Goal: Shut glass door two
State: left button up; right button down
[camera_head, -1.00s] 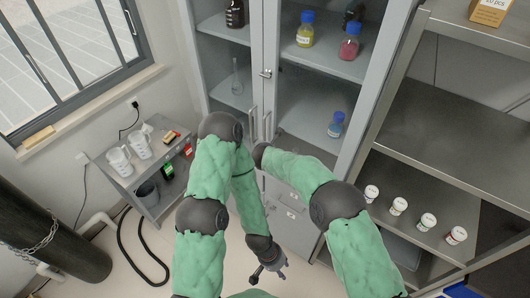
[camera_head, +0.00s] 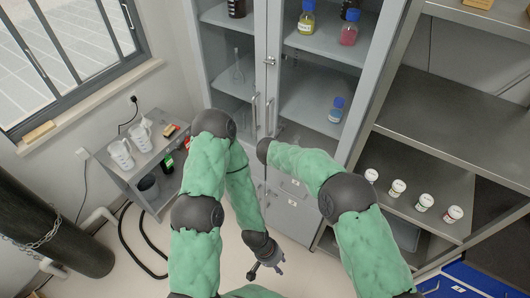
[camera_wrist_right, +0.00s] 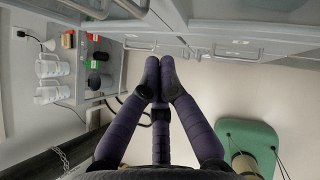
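The tall grey cabinet has two glass doors. The left glass door (camera_head: 259,62) and the right glass door (camera_head: 270,90) meet near the middle, each with a vertical handle; both look shut or nearly so, and I cannot tell which is door two. My left gripper (camera_head: 266,271) hangs low over the floor in front of the cabinet, empty, with its fingers apart.
Bottles stand on shelves behind the glass, including a yellow one (camera_head: 306,20). A metal shelf unit (camera_head: 440,120) with several white-lidded jars stands right. A small grey side table (camera_head: 150,165) with white jugs stands left, beside a dark cylinder (camera_head: 50,235). Floor is open between.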

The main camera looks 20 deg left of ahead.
jog(key=d+v, duration=0.1)
jog(key=v, duration=0.8)
jog(key=s+d+f+n+g+h+b, duration=0.25)
jog(key=d+f+n+b, duration=0.9)
jog(key=d+f, duration=1.45)
jog(key=s+d+f+n+g+y+b, duration=0.1)
jog(key=s+d+f+n, duration=0.2)
jog(key=s+f+n, duration=0.25)
jog(key=s+d+f+n+g+b, duration=0.1)
jog(key=s+d+f+n+g, duration=0.2)
jog(key=f, duration=0.4)
pick_arm(q)
notch_tip(320, 180, down, 17)
jog(key=b, duration=0.3)
jog(key=shift+w, duration=0.4)
pick_arm(e)
jog(key=s+d+f+n+y, duration=0.1)
jog(key=s+f+n, duration=0.1)
jog(key=s+n, duration=0.2)
jog(key=s+d+f+n+g+y, duration=0.1)
jog(key=s+d+f+n, duration=0.1)
jog(key=s, duration=0.9)
jog(key=f+n, duration=0.1)
jog(key=n, duration=0.1)
jog(key=shift+s+n, duration=0.3)
pick_arm(q)
jog(key=shift+d, duration=0.1)
pick_arm(e)
jog(key=shift+d, duration=0.15)
